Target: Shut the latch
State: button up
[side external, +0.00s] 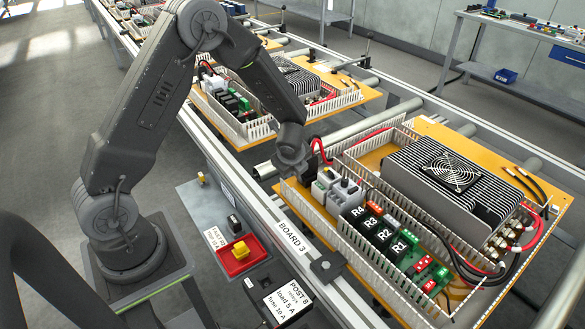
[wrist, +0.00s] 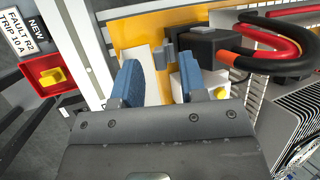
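In the wrist view my gripper (wrist: 158,78) has its two blue fingertips spread apart, with white and orange board surface between them. In the side view my gripper (side external: 292,158) is low over the near left end of the board, beside the device row. A black block (wrist: 203,45) with a small grey tab (wrist: 165,53) on its left side lies just beyond the fingertips; the tab may be the latch, but I cannot tell. Red and black cables run from this block. A white module with a yellow part (wrist: 221,93) is beside the right finger and partly hidden by it.
White slotted duct walls (side external: 375,255) border the relay row (side external: 380,228). A finned heat sink with a fan (side external: 452,172) fills the right of the board. A red tray (side external: 236,262) holding a yellow piece (side external: 240,247) sits on the side plate. Another board lies behind.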

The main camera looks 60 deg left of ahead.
jog(key=shift+x, duration=0.9)
